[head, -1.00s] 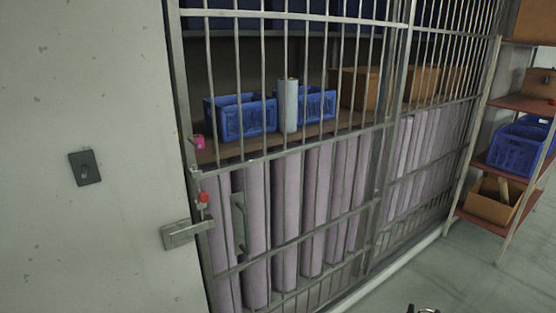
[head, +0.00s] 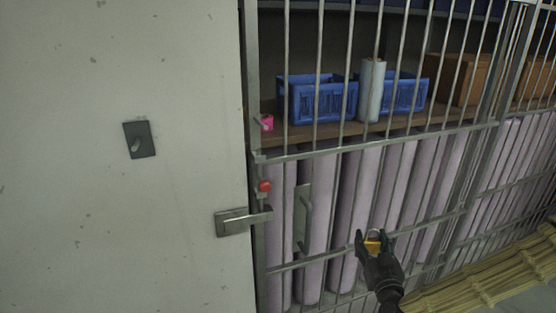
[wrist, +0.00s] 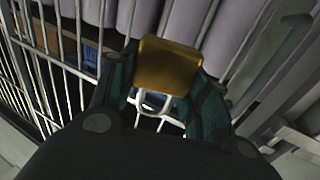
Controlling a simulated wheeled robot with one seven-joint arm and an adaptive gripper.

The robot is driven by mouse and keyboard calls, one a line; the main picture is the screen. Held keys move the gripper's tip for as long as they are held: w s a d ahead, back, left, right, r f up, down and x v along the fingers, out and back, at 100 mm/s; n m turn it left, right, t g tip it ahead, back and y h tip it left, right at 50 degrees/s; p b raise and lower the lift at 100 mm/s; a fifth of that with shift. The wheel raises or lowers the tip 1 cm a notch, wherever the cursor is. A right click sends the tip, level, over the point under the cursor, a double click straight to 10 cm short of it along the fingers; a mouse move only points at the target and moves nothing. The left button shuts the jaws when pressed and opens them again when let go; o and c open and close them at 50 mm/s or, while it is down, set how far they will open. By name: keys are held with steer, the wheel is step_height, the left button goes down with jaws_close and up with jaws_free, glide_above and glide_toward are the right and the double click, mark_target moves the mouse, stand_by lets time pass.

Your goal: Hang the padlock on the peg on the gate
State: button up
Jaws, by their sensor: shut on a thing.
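My gripper (head: 371,240) is shut on the brass padlock (head: 373,246), in front of the barred gate (head: 377,139) at the lower right of the head view. The padlock's silver shackle shows above its body. In the wrist view the padlock (wrist: 168,66) sits between my two fingers, with its shackle (wrist: 152,103) lower in the picture. On the gate's left post a pink item (head: 266,123) sits at a short stub, and a red-tipped piece (head: 264,187) is lower down. I cannot tell which is the peg. Both are up and left of my gripper, clear of it.
A lever handle (head: 240,221) sticks out from the grey wall (head: 70,200) beside the gate post. Behind the bars are blue crates (head: 316,100), a pale roll (head: 371,90) and tall lilac rolls (head: 347,195). A yellowish slatted stack (head: 490,277) lies at the lower right.

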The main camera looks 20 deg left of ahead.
steer(key=s+a+r+n+g+y+b, duration=0.1)
steer(key=a+r+n+g+y+b, duration=0.45)
steer(key=a+r, duration=1.1)
steer(key=s+a+r+n+g+y+b, duration=0.2)
steer(key=s+a+r+y, duration=0.1)
steer(key=s+r, duration=0.35)
steer(key=s+a+r+n+g+y+b, duration=0.2)
steer(key=s+a+r+n+y+b, duration=0.15)
steer(key=s+r, duration=0.35)
steer(key=w+a+p, duration=0.1)
steer(key=w+a, duration=0.5)
steer(key=w, duration=0.4)
steer(key=shift+w+f+m, duration=0.2)
steer(key=shift+f+m, duration=0.05)
steer(key=shift+m, duration=0.15)
steer(key=o, duration=0.8)
steer(key=shift+f, duration=0.1)
steer(key=o, duration=0.5)
steer(key=shift+w+a, duration=0.1)
